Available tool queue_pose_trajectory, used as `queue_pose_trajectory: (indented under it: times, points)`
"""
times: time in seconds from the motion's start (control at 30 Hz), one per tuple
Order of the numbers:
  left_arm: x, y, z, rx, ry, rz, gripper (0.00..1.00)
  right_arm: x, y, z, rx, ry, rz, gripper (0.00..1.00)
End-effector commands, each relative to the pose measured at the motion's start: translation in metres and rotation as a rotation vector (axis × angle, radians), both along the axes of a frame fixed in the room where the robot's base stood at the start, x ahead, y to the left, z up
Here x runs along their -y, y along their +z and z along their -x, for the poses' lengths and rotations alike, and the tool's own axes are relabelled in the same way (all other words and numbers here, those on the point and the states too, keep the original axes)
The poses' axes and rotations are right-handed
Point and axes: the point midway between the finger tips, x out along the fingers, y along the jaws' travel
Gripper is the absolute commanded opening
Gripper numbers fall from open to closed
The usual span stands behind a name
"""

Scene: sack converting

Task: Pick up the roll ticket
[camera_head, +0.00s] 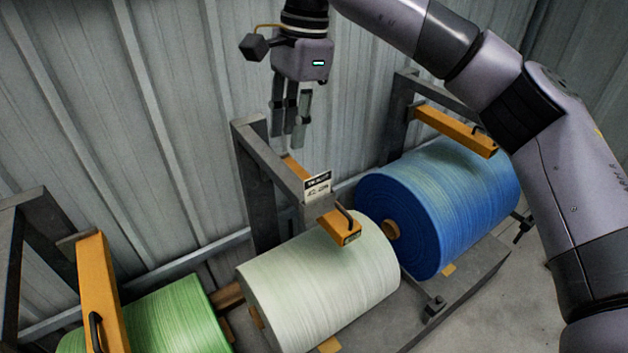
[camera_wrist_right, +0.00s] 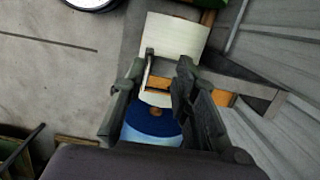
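The roll ticket (camera_head: 317,187), a small white card with a black printed header, stands on the grey beam of the middle roll stand, above the white roll. My right gripper (camera_head: 289,140) hangs fingers-down in front of the corrugated wall, up and left of the ticket in the head view, apart from it. In the right wrist view the fingers of the right gripper (camera_wrist_right: 155,105) are spread with a gap between them, and I see nothing held. I cannot clearly make out the ticket there. My left gripper is not in view.
The white roll (camera_head: 322,283), blue roll (camera_head: 445,205) and green roll (camera_head: 150,322) sit in a row. Orange arms, one (camera_head: 340,226) beside the ticket, and grey posts (camera_head: 258,190) stand around them. The corrugated wall (camera_head: 110,130) is close behind.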

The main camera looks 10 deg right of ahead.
Motion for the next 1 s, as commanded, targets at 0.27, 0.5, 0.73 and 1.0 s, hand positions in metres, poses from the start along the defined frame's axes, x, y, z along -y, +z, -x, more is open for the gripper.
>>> queue_pose_trajectory:
  times: [0.27,0.5,0.73,1.0]
  points:
    - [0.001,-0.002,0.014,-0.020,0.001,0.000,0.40,0.043,0.014,-0.003,0.042,-0.014,0.171,0.27]
    - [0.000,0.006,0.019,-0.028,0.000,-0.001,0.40,0.044,-0.035,-0.002,0.041,-0.015,0.169,0.27]
    - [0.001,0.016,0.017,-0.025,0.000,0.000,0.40,0.043,-0.078,-0.002,0.042,-0.016,0.166,0.27]
    - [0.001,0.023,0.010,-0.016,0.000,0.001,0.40,0.043,-0.098,-0.002,0.042,-0.016,0.166,0.27]
